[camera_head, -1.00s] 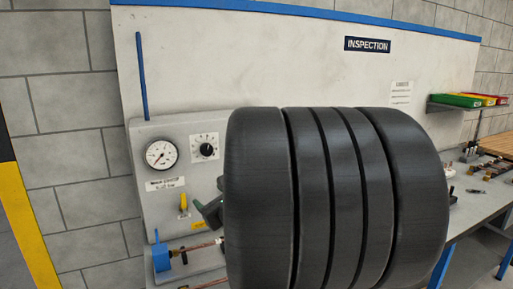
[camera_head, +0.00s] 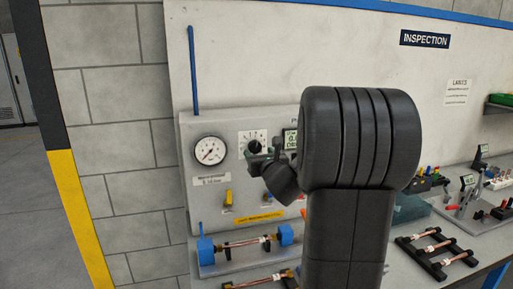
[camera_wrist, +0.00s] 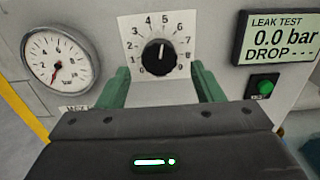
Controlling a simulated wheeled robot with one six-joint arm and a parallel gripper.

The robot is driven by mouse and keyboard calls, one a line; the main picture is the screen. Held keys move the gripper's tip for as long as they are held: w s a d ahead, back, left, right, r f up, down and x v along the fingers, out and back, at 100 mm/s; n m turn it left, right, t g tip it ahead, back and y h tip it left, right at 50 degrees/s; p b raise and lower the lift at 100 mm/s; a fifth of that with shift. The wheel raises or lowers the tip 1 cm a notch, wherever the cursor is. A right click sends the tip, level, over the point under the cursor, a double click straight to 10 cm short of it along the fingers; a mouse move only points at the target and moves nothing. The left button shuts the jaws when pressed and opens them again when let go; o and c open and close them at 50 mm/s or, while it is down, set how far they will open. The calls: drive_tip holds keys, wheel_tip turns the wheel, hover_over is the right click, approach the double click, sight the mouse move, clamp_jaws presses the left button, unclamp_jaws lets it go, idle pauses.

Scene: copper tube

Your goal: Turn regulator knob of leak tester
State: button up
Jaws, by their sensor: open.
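The leak tester (camera_head: 195,150) is a grey panel against the white board. Its regulator knob (camera_wrist: 159,57) is black and round on a white dial plate with numbers, its white mark pointing up near 5. In the head view the knob (camera_head: 254,146) shows just above my gripper (camera_head: 262,163). In the wrist view my gripper (camera_wrist: 161,80) is open, with green fingers apart to the lower left and lower right of the knob. Nothing is between them. I cannot tell whether they touch the panel. My black arm hides part of the panel's right side.
A pressure gauge (camera_wrist: 60,58) is left of the knob. A display (camera_wrist: 280,35) reading 0.0 bar and a green button (camera_wrist: 263,87) are right of it. A yellow valve handle (camera_head: 228,198) and a clamped copper tube (camera_head: 245,242) lie below. More tools stand right on the bench.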

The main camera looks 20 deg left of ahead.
sight(256, 149)
drive_tip(key=shift+p+x, duration=0.45)
drive_tip(key=shift+x, duration=1.65)
drive_tip(key=c, duration=1)
